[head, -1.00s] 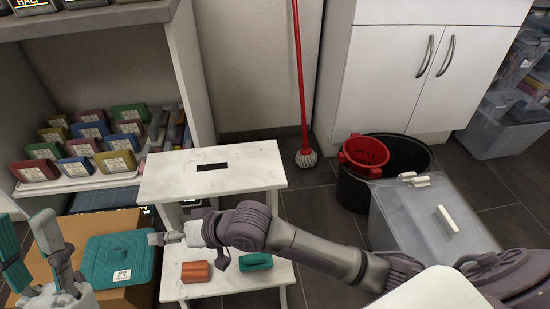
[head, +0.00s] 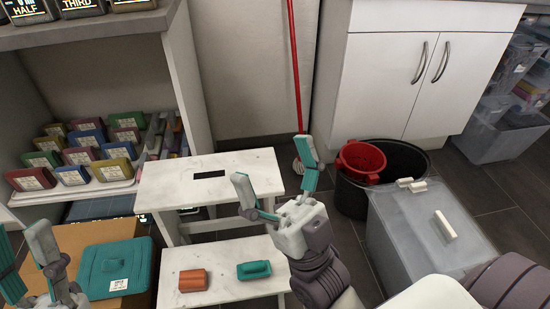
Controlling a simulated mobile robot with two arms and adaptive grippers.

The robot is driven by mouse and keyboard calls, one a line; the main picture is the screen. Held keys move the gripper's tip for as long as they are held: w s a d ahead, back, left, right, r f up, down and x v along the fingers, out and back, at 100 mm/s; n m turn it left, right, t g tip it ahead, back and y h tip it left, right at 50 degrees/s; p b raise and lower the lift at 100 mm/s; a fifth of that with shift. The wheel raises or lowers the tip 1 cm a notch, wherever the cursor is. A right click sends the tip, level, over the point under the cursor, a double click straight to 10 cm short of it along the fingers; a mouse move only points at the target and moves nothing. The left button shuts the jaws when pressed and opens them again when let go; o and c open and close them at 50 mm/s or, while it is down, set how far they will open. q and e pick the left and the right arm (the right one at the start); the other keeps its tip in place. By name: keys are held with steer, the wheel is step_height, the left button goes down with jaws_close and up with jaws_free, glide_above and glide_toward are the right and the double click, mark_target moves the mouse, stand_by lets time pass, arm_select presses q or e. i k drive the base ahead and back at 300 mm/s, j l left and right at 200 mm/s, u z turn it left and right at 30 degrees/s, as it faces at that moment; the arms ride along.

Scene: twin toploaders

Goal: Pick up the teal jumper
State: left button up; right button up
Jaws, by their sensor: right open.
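A small teal piece with a raised grip (head: 254,269), which I take to be the teal jumper, lies on the lower step of the white step stool (head: 222,252). A similar orange piece (head: 193,280) lies to its left on the same step. My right gripper (head: 272,160) is open and empty, its fingers spread upward in the picture, up and to the right of the teal piece and apart from it. My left gripper (head: 22,232) is at the lower left edge, fingers apart, with nothing seen between them.
A larger flat teal item with a white label (head: 110,262) rests on a cardboard box (head: 135,300) at left. A shelf tray (head: 75,190) holds several coloured labelled blocks. A black bin (head: 405,160) with a red bucket (head: 358,158) and a clear lidded crate (head: 425,245) stand at right.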

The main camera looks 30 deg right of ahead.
mark_target(121, 268)
steer(key=u, duration=0.75)
steer(key=i+j, duration=0.25)
steer(key=j, duration=0.15)
steer(key=i+j, duration=0.1)
steer(key=j, duration=0.3)
steer(key=i+j+z, duration=0.1)
steer(key=j, duration=0.3)
steer(key=i+j+z, duration=0.1)
steer(key=j, duration=0.25)
steer(key=i+j, duration=0.1)
steer(key=j, duration=0.3)
